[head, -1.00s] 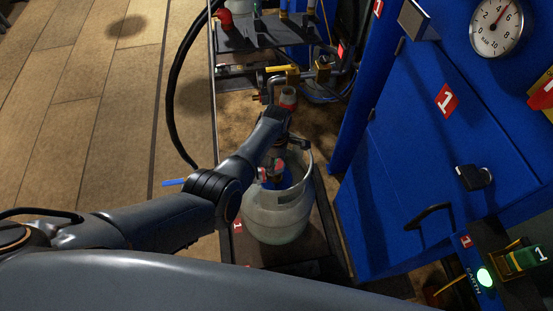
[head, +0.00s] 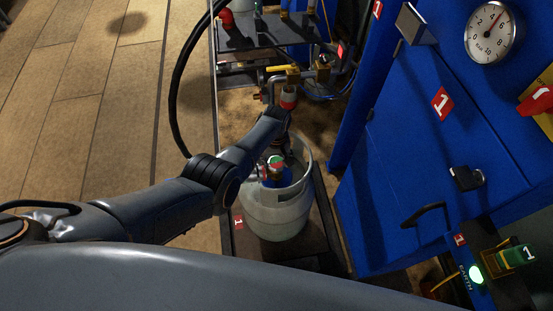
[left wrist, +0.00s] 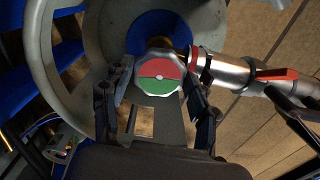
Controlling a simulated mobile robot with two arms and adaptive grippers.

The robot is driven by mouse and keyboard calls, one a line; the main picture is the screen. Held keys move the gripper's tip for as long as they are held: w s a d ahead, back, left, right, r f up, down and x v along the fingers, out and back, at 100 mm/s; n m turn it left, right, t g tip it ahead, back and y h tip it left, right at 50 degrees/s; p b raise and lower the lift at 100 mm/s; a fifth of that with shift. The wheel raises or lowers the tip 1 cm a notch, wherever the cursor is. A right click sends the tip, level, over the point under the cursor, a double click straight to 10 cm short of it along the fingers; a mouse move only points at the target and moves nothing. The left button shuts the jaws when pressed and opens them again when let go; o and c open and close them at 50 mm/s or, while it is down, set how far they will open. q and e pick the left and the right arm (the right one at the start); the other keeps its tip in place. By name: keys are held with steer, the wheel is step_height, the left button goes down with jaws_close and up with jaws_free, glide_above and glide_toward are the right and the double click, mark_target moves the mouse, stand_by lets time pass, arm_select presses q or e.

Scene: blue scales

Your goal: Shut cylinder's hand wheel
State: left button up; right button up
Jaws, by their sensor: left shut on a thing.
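The gas cylinder (head: 275,217) is pale grey and stands upright with a ring collar around its valve. Its hand wheel (head: 276,161) has a red and green top and sits inside the collar. In the left wrist view the hand wheel (left wrist: 159,77) shows its face, red half above and green half below. My left gripper (left wrist: 160,98) has one finger on each side of the wheel and is shut on it. In the head view my left gripper (head: 284,150) reaches down at the collar, its fingertips partly hidden. My right gripper is not in view.
In the left wrist view a metal fitting with a red lever (left wrist: 277,75) is beside the wheel. A blue cabinet (head: 400,170) with a pressure gauge (head: 489,33) stands at the right. A shelf (head: 262,33) with pipes and valves is behind. Wooden floor lies open at left.

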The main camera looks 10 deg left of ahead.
arm_select(q)
steer(key=m, duration=0.4)
steer(key=shift+m, duration=0.3)
steer(key=m, duration=0.5)
steer(key=shift+a+m, duration=0.15)
steer(key=shift+m, duration=0.15)
steer(key=m, duration=0.8)
steer(key=shift+m, duration=0.3)
steer(key=o, duration=1.2)
steer(key=shift+c, duration=0.2)
